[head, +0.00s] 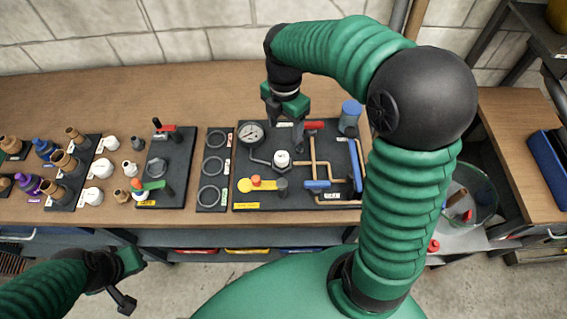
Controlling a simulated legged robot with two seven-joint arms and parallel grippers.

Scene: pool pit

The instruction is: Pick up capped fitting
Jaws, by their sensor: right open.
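A white-topped fitting (282,158) stands upright on the dark pipe panel (325,133), between a round gauge and copper pipes. I cannot tell for certain that it is the capped fitting. Several other white round pieces, such as this one (103,168), lie on the wooden bench to the left. My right gripper (287,121) points down over the back of the panel, behind the white-topped fitting. It is open and holds nothing that I can see. My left gripper (127,283) is low in front of the bench, away from the fittings; its jaw gap is unclear.
The panel carries a gauge (251,134), a yellow lever (257,184), blue handles and a blue cylinder (350,115). A ring board (213,168) and a valve board (165,165) lie to its left. A clear bucket (468,197) stands at right. The back of the bench is mostly clear.

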